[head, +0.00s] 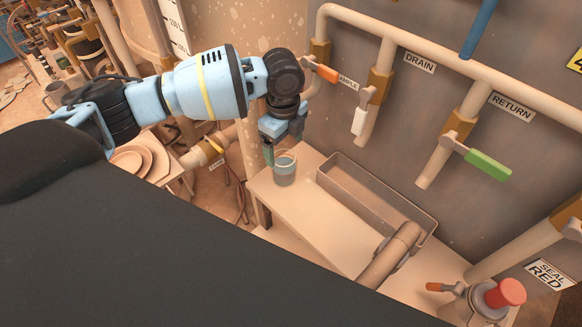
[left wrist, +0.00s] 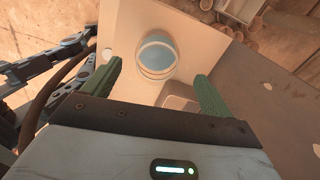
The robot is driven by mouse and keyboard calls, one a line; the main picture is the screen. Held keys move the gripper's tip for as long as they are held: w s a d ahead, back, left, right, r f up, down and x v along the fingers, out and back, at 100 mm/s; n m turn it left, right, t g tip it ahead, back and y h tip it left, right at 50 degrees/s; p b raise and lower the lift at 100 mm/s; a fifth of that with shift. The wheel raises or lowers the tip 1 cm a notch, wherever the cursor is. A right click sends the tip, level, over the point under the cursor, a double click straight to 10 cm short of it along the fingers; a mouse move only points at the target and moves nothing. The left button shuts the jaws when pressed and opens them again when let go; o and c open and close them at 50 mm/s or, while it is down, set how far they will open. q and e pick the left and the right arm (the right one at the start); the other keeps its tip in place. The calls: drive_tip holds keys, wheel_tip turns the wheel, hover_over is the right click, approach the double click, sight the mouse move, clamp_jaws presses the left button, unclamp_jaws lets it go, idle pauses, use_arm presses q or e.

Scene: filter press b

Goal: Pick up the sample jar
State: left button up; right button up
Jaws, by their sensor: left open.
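The sample jar (head: 285,173) is a small see-through cup with a bluish-grey lower part and a pale rim. It stands upright at the left end of a pale shelf (head: 325,232). My left gripper (head: 272,151) is open just above and to the left of the jar in the head view, its green fingers pointing down. In the left wrist view the jar (left wrist: 156,56) shows beyond the gap between the two green fingers (left wrist: 159,75), with nothing held. I cannot tell whether a finger touches it. My right gripper is out of view.
A shallow metal trough (head: 345,181) lies on the shelf right of the jar, against the grey tank wall. Valves with orange (head: 327,73), white (head: 358,121) and green (head: 488,165) handles hang above. A thick pipe (head: 390,256) and a red-capped fitting (head: 505,293) are at front right.

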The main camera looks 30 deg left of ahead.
sight(284, 165)
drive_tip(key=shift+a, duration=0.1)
use_arm(q)
drive_tip(key=shift+f, duration=1.35)
drive_tip(key=shift+s+a+f, duration=0.1)
drive_tip(key=shift+f, duration=1.2)
drive_tip(key=shift+s+f, duration=0.1)
drive_tip(key=shift+f, duration=1.2)
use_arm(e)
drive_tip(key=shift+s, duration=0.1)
use_arm(q)
drive_tip(key=shift+c, duration=0.2)
drive_tip(key=c, duration=1.2)
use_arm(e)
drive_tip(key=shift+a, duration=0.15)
use_arm(q)
drive_tip(key=shift+r, duration=0.1)
